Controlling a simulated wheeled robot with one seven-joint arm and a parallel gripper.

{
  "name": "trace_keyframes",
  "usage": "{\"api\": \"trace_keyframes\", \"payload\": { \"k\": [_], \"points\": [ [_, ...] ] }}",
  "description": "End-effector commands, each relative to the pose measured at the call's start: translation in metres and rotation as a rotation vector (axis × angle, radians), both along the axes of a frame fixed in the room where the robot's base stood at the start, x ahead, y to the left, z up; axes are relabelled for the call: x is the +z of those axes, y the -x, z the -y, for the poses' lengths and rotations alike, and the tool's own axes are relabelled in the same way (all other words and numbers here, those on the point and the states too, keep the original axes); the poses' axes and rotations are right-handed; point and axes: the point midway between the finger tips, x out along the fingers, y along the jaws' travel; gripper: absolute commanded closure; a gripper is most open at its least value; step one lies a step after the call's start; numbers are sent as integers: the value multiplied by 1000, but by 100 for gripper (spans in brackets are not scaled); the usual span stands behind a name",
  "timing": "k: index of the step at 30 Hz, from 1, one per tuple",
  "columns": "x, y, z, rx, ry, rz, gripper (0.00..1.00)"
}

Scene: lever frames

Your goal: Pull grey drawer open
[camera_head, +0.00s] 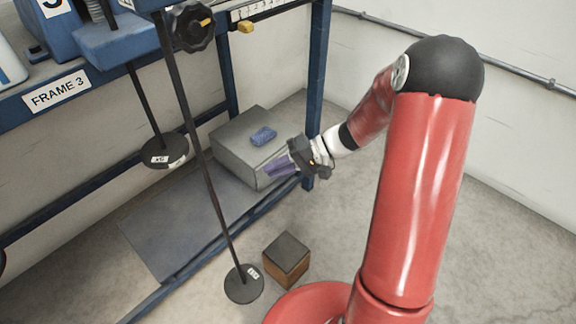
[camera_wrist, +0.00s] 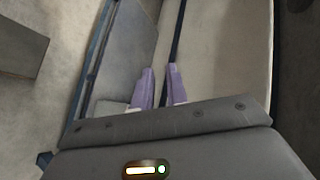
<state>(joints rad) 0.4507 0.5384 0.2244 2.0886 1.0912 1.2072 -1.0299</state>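A grey box-shaped unit (camera_head: 232,152), which looks like the grey drawer, stands at the back end of the low shelf in the head view. No handle can be made out on it. My gripper (camera_head: 270,169) has purple fingers and is in front of the box's right end, overlapping it in the picture; contact cannot be told. In the wrist view my gripper (camera_wrist: 160,69) has its fingertips a little apart, with a narrow gap between them. A dark strip (camera_wrist: 178,30) runs away from that gap beside a pale grey surface (camera_wrist: 230,50). Nothing is clearly held.
A blue block (camera_head: 263,136) lies on the grey box. Two dark rods with round weights (camera_head: 244,284) hang from the blue frame (camera_head: 318,80). A brown cube with a dark top (camera_head: 287,258) stands on the floor. The shelf's front part (camera_head: 175,230) is bare.

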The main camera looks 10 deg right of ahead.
Motion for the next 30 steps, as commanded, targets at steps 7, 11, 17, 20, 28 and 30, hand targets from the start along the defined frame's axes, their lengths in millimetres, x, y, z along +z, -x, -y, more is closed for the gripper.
{"api": "trace_keyframes", "payload": {
  "k": [7, 11, 17, 20, 28, 30],
  "points": [
    [-89, -69, 35, -298, -366, 84, 85],
    [-138, -95, 62, -503, -492, 153, 85],
    [-199, -112, 99, -767, -576, 234, 85],
    [-216, -115, 109, -840, -586, 257, 85],
    [-220, -135, 101, -879, -590, 271, 85],
    [-218, -144, 93, -876, -588, 270, 85]
  ]
}}
